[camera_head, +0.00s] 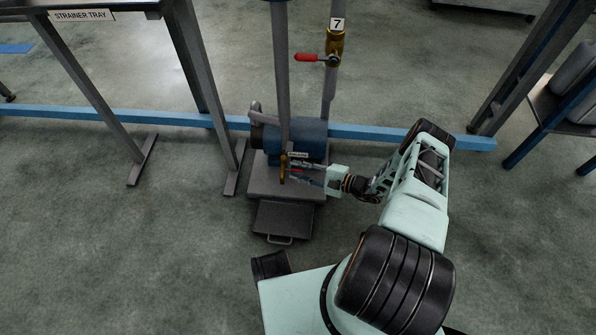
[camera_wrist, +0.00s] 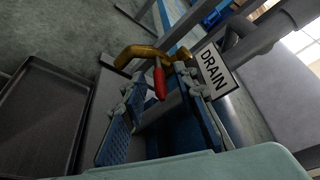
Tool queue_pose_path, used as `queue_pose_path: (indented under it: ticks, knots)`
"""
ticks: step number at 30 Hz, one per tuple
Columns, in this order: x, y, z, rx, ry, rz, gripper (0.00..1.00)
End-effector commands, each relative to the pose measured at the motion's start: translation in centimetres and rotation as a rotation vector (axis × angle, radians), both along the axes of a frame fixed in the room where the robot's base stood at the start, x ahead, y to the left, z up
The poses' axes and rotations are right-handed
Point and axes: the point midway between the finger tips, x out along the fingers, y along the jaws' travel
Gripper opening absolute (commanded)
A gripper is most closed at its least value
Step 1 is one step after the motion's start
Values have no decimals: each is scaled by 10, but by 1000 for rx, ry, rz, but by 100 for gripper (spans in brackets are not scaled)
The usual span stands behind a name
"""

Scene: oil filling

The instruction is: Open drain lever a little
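The drain lever is a short red handle (camera_wrist: 159,82) on a bent brass drain pipe (camera_wrist: 138,54) in the wrist view. A white DRAIN label (camera_wrist: 213,71) is beside it on the right. My gripper (camera_wrist: 157,92) is open, with one blue-padded finger on each side of the red handle. The handle lies between the fingertips, and I cannot tell whether either finger touches it. In the head view my gripper (camera_head: 297,173) reaches from the right to the brass drain pipe (camera_head: 283,166). The lever is small there and partly covered by the fingers.
A blue pump (camera_head: 310,138) is behind the drain on a grey base. A dark drip tray (camera_head: 283,220) is in front. Valve 7 with a red handle (camera_head: 306,57) is above on a vertical pipe. A blue floor rail (camera_head: 385,133) runs behind.

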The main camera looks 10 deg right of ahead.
Motion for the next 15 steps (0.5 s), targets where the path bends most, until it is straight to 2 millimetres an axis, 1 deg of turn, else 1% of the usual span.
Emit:
queue_pose_path:
  ticks: [8,11,15]
  knots:
    - [1,2,0,0,0,0,27]
    - [1,2,0,0,0,0,18]
    - [1,2,0,0,0,0,3]
